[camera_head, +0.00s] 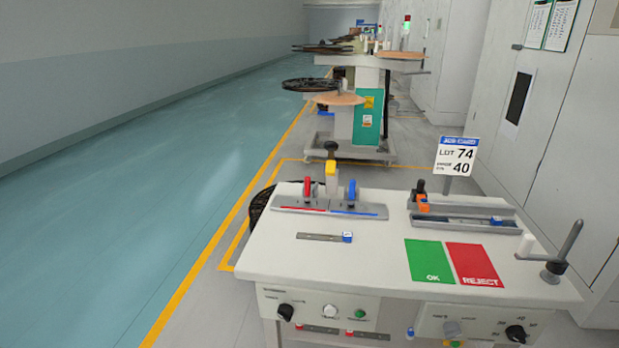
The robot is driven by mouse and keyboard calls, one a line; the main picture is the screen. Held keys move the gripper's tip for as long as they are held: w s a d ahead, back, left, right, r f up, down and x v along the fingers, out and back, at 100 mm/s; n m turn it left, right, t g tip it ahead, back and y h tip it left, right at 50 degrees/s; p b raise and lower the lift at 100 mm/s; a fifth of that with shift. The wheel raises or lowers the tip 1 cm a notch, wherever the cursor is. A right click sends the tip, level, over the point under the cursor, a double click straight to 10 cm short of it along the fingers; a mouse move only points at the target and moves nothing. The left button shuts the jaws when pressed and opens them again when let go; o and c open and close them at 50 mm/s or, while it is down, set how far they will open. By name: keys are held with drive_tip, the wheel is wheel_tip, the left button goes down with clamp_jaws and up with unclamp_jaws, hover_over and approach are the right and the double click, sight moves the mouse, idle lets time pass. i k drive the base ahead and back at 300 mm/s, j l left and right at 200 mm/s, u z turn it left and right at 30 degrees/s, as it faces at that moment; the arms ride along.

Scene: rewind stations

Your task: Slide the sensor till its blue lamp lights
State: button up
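A workbench (300,264) stands in the lower right of the head view. Several parts could be the sensor, and I cannot tell which it is. A small blue and white block (347,237) sits at the right end of a short grey strip (316,236). Another small blue block (496,221) sits toward the right of a grey rail fixture (464,228), which has an orange block (423,206) at its left end. No clearly lit blue lamp shows. My gripper is not in view.
A slide bar with red (308,187), yellow (331,172) and blue (352,192) handles stands at the back left. Green OK (430,260) and red REJECT (473,264) patches, a crank (562,250) and a sign (456,157) are on the bench. The blue-green floor (150,180) is clear.

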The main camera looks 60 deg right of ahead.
sight(419, 195)
drive_tip(key=z, duration=1.7)
